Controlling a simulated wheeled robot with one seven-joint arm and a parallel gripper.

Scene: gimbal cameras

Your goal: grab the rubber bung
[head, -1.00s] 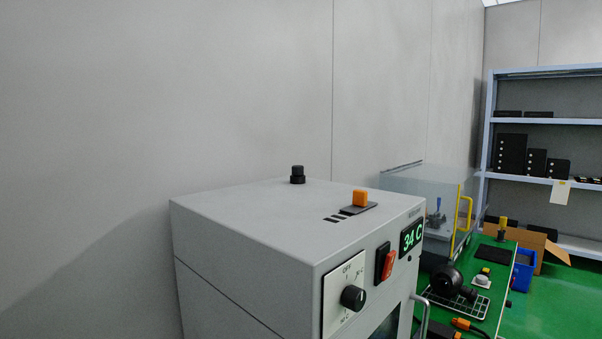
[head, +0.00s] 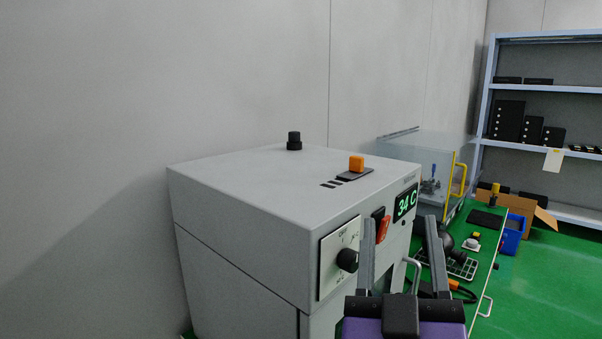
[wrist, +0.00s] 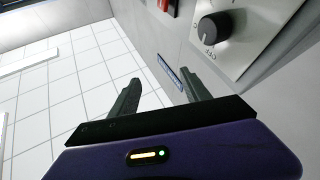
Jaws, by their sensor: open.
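A small black stepped plug, which looks like the rubber bung (head: 294,141), stands upright on the grey oven's top (head: 250,170), toward the back. My gripper (head: 400,221) is in front of the oven's front face, lower than the top and to the right of the bung, with its two fingers pointing up in the head view. The fingers are apart with nothing between them. In the wrist view my gripper (wrist: 160,82) shows beside the oven front, and the bung is not in that view.
An orange block on a dark plate (head: 356,165) sits on the oven top. The front has a black knob (head: 347,260), a red switch (head: 384,229) and a 34 C display (head: 405,203). A green bench with clutter and a shelf (head: 560,95) stand at right.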

